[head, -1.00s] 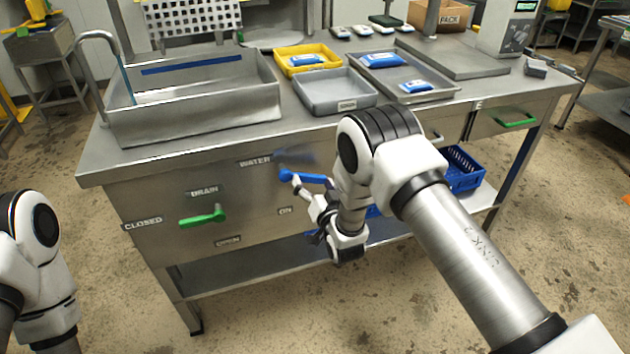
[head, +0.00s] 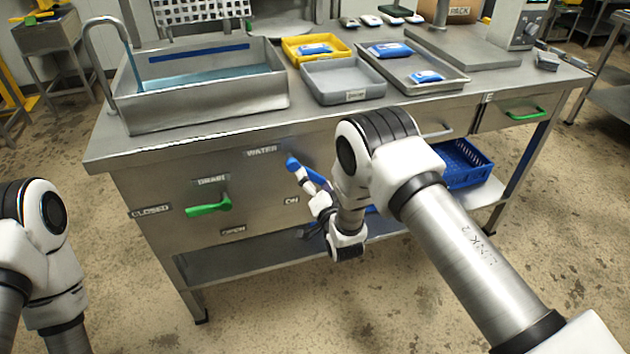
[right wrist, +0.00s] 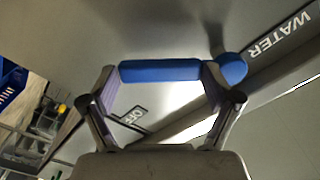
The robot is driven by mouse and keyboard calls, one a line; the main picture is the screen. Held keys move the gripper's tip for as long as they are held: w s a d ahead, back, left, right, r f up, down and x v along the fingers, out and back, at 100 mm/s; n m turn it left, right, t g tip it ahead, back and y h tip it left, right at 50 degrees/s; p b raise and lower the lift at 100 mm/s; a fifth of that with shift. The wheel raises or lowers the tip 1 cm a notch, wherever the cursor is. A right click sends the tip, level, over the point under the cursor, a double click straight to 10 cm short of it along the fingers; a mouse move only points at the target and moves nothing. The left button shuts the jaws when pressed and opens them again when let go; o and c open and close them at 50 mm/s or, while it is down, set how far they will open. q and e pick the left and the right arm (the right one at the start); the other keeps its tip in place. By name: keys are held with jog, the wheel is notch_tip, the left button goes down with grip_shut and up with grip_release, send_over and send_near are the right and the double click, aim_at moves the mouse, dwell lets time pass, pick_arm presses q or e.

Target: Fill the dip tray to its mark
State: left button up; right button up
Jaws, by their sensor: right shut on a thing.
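The dip tray (head: 215,112) is a deep steel basin at the back left of the bench. A blue mark stripe (head: 199,54) runs along its inner back wall. Bluish water (head: 190,79) lies in it, its surface below the stripe. A thin stream falls from the curved tap (head: 97,24). The blue water lever (head: 292,162) is on the bench front under the WATER label, slanting down to the right. My right gripper (right wrist: 160,72) is shut on the lever's blue handle, as the right wrist view shows. My left gripper is out of view; only arm links show.
A green drain lever (head: 208,206) sits left of the water lever, between labels CLOSED and OPEN. A yellow tray (head: 330,57), a grey tray (head: 343,92) and a steel tray with blue packs (head: 440,86) stand right of the basin. A blue crate (head: 465,165) is on the lower shelf.

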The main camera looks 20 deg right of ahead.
jog(key=o, duration=1.4)
jog(key=s, duration=1.2)
jog(key=shift+d, duration=0.25)
